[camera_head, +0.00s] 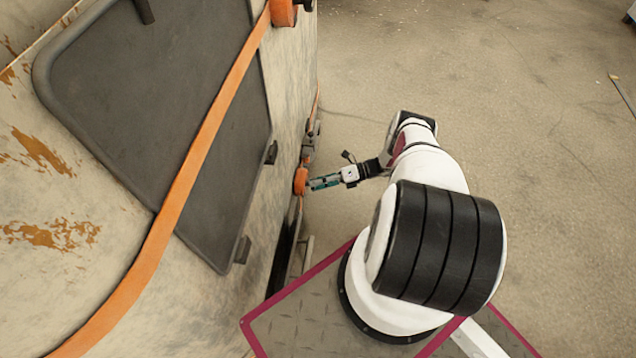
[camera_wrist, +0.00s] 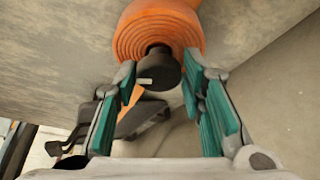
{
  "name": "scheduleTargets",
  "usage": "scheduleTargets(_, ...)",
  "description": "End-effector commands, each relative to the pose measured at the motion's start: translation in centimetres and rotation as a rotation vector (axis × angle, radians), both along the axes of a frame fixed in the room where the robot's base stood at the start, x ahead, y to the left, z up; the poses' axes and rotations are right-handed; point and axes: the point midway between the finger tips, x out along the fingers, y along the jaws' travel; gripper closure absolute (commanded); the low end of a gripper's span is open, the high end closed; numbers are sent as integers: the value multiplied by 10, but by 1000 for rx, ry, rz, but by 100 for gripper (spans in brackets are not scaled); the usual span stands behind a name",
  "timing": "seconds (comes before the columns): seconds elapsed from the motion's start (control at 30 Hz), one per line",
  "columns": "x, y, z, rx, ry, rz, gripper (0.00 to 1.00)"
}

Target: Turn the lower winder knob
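The lower winder (camera_head: 300,181) is an orange strap roll low on the side of the large worn, beige body. In the wrist view the orange roll (camera_wrist: 158,28) fills the top middle. Its black round knob (camera_wrist: 157,70) with a small light mark sticks out toward me. My gripper (camera_head: 316,183) reaches left to the winder. In the wrist view my gripper (camera_wrist: 158,82) has its teal-padded fingers apart, one on each side of the knob. The left fingertip is close to the knob; I cannot tell whether either finger touches it.
An upper orange winder (camera_head: 284,12) sits at the top, with an orange strap (camera_head: 205,135) running down across a dark panel (camera_head: 165,100). Dark brackets (camera_wrist: 140,118) lie below the knob in the wrist view.

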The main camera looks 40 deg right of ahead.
Motion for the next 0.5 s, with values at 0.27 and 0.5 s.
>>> scheduleTargets(0.27,0,0,0,0,-1,1,46)
scheduleTargets(0.5,-5,-12,2,-1,-1,-1,46)
